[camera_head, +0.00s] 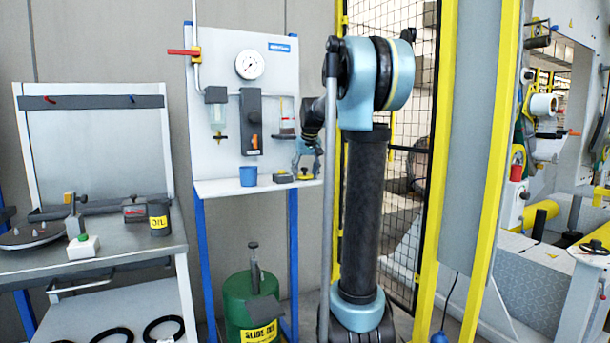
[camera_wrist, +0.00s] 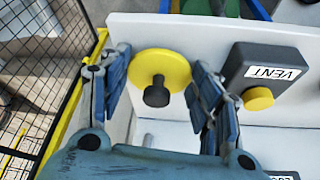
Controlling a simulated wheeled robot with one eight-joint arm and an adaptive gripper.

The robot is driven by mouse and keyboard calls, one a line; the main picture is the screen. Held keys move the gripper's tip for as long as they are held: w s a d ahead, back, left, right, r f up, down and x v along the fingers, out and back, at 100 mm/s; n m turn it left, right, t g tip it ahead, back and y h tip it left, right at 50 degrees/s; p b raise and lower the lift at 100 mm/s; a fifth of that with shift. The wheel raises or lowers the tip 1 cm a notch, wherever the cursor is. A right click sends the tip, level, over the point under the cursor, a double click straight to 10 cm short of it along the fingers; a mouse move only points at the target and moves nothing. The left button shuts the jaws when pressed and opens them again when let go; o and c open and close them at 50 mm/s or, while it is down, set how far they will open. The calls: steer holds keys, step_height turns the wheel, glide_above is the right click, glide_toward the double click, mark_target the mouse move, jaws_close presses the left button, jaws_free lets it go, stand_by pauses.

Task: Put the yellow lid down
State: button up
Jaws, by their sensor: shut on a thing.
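The yellow lid (camera_wrist: 178,68) is a round disc with a dark knob (camera_wrist: 157,94) in its middle. In the wrist view it sits between the two blue-grey fingers of my gripper (camera_wrist: 158,62), which are shut on its rim. In the head view my gripper (camera_head: 307,158) is at the right end of the white shelf (camera_head: 225,188), with a small part of the lid (camera_head: 304,175) showing below it. I cannot tell whether the lid touches the shelf.
A dark box marked VENT (camera_wrist: 262,68) with a yellow button stands right beside the lid in the wrist view. A green drum (camera_head: 252,300) stands below. A mesh fence (camera_head: 405,190) rises at the right.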

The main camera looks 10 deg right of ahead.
steer(key=shift+s+f, duration=0.15)
steer(key=shift+f, duration=0.15)
steer(key=shift+s+f, duration=0.15)
steer(key=shift+f, duration=0.05)
steer(key=shift+c, duration=1)
steer(key=o, duration=0.9)
steer(key=shift+f, duration=0.1)
steer(key=shift+c, duration=0.2)
steer(key=shift+w+f, duration=0.25)
steer(key=shift+w, duration=0.1)
steer(key=shift+s+r, duration=0.15)
steer(key=shift+r, duration=0.05)
steer(key=shift+r, duration=0.15)
